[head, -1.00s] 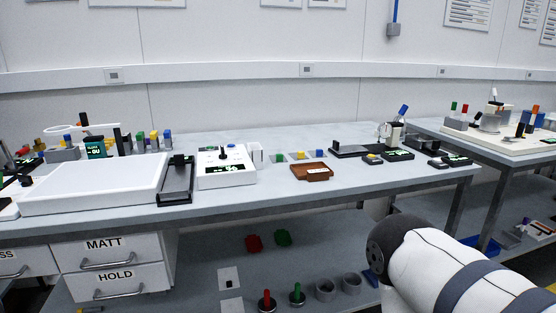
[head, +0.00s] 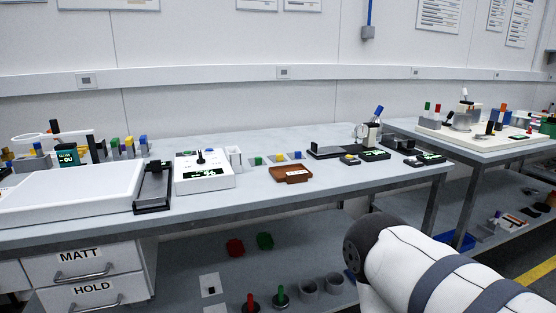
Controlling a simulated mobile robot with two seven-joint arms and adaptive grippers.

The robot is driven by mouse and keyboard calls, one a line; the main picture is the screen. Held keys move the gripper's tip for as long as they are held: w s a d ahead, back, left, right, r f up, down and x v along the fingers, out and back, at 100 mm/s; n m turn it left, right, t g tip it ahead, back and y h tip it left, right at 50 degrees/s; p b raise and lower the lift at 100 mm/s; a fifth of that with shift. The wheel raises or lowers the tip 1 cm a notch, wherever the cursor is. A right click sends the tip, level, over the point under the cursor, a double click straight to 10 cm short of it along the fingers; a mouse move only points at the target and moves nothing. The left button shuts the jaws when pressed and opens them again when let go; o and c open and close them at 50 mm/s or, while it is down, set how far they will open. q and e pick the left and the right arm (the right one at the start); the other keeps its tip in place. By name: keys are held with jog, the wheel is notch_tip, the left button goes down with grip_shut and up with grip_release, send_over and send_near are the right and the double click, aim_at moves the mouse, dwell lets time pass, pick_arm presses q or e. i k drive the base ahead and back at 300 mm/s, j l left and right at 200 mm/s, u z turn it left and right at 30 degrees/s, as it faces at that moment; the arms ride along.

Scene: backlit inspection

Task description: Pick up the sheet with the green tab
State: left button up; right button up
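No sheet with a green tab can be told for certain at this size. A small green piece (head: 258,161) lies on the bench behind the brown tray, in a row with a yellow piece (head: 280,157) and a blue piece (head: 298,155). Pale flat patches show by them, but I cannot tell whether they are sheets. A green item (head: 265,241) also lies on the lower shelf beside a red one (head: 235,247). A link of my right arm fills the lower right. Neither gripper is in view.
The bench (head: 225,209) carries a large white panel (head: 70,188), a white box with a display (head: 204,175), a brown tray (head: 291,174) and small black devices (head: 375,154). Bare bench top lies in front of the tray. A second bench (head: 500,148) stands at the right.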

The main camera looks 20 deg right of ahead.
aim_at(257, 161)
jog(key=i+l, duration=0.25)
jog(key=l, duration=0.2)
jog(key=i+l, duration=0.25)
jog(key=l, duration=0.15)
jog(key=i+l, duration=0.3)
jog(key=l, duration=0.15)
jog(key=i+l, duration=0.25)
jog(key=l, duration=0.15)
jog(key=k+j+u, duration=0.1)
jog(key=u, duration=0.3)
jog(key=k+j+u, duration=0.2)
jog(key=u, duration=0.15)
jog(key=k+j+u, duration=0.25)
jog(key=u, duration=0.15)
jog(key=k+j+u, duration=0.15)
jog(key=u, duration=0.2)
jog(key=j+z, duration=0.1)
jog(key=z, duration=0.4)
jog(key=k+z, duration=0.1)
jog(key=z, duration=0.4)
jog(key=j+z, duration=0.1)
jog(key=z, duration=0.4)
